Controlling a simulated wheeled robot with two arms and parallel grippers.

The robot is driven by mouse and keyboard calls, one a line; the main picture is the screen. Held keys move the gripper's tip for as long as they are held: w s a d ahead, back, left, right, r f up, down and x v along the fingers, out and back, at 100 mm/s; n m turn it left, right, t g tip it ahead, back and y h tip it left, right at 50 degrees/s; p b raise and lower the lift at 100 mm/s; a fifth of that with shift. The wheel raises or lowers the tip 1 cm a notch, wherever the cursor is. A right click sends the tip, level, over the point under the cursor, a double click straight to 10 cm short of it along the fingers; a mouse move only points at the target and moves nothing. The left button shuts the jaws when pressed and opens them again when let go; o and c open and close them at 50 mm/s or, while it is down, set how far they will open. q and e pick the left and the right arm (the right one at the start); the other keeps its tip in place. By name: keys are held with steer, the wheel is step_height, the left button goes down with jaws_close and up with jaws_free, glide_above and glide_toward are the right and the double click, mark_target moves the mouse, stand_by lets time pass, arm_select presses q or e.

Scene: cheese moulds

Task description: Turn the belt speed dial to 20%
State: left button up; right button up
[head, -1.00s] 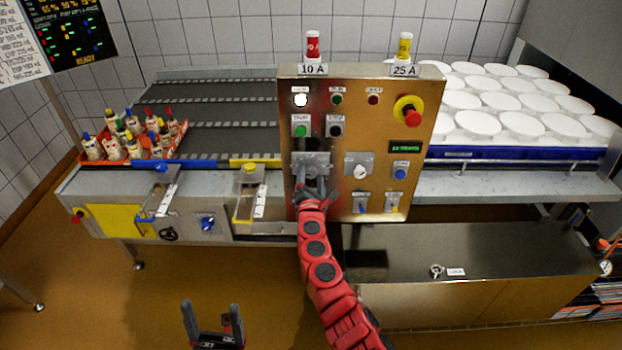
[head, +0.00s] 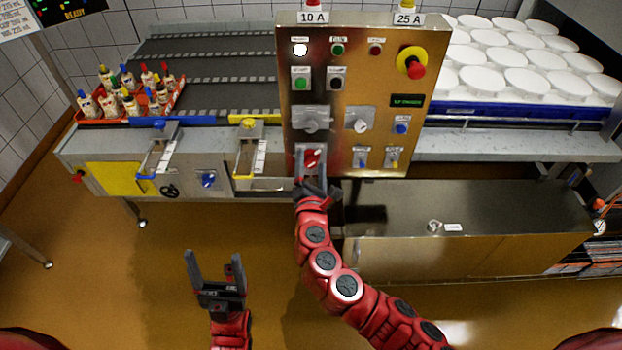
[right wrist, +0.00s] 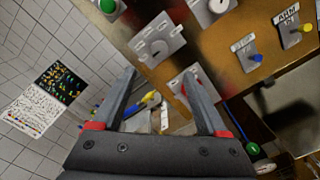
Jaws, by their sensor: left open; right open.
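The steel control panel (head: 383,85) stands upright in the middle of the head view. It carries a grey dial on a plate (head: 312,119), a white-faced dial (head: 360,119) right of it, and a red knob (head: 312,158) below. The labels are too small to read, so I cannot tell which is the belt speed dial. My right gripper (head: 311,172) is open and empty in front of the red knob; contact cannot be judged. In the right wrist view the grey dial plate (right wrist: 158,40) lies beyond the fingers (right wrist: 158,76). My left gripper (head: 213,260) is open and empty over the floor.
A red emergency button (head: 416,68) sticks out at the panel's upper right. Small switches (head: 361,158) sit right of the red knob. The conveyor (head: 205,75) and an orange tray of bottles (head: 95,117) are left; white moulds (head: 530,80) are right. A steel bench (head: 530,210) is below.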

steer(key=shift+s+b, duration=0.35)
steer(key=shift+s, duration=1.6)
